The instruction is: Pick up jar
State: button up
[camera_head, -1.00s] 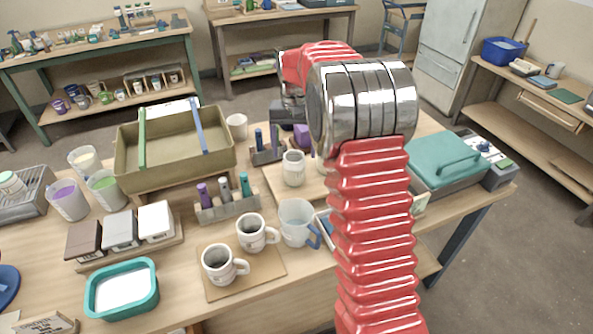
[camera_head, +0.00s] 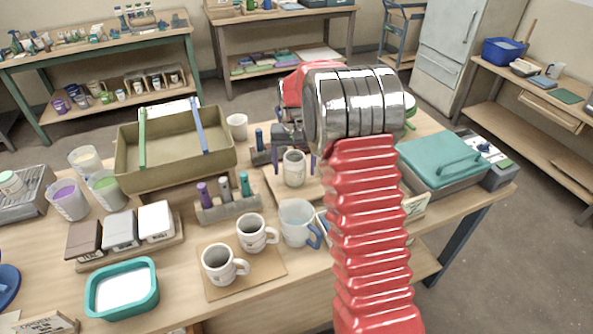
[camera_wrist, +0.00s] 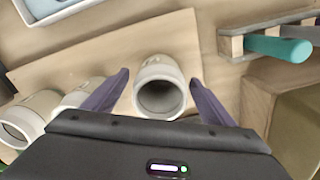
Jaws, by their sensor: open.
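A small pale jar (camera_head: 293,169) stands upright on a wooden board in the middle of the table. In the wrist view the jar (camera_wrist: 160,72) is seen from above, its round mouth open and dark inside. My gripper (camera_wrist: 160,84) is open, with one purple finger on each side of the jar. In the head view my gripper (camera_head: 294,160) also straddles the jar. I cannot tell whether either finger touches it.
Two more pale jars (camera_wrist: 28,118) lie to the left in the wrist view. A rack with teal-handled tools (camera_wrist: 280,47) is at the right. A clear jug (camera_head: 297,222) and two mugs (camera_head: 220,264) stand in front of the jar. An olive tray (camera_head: 175,165) is left.

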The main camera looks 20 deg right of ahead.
jog(key=shift+f, duration=0.6)
jog(key=c, duration=1.4)
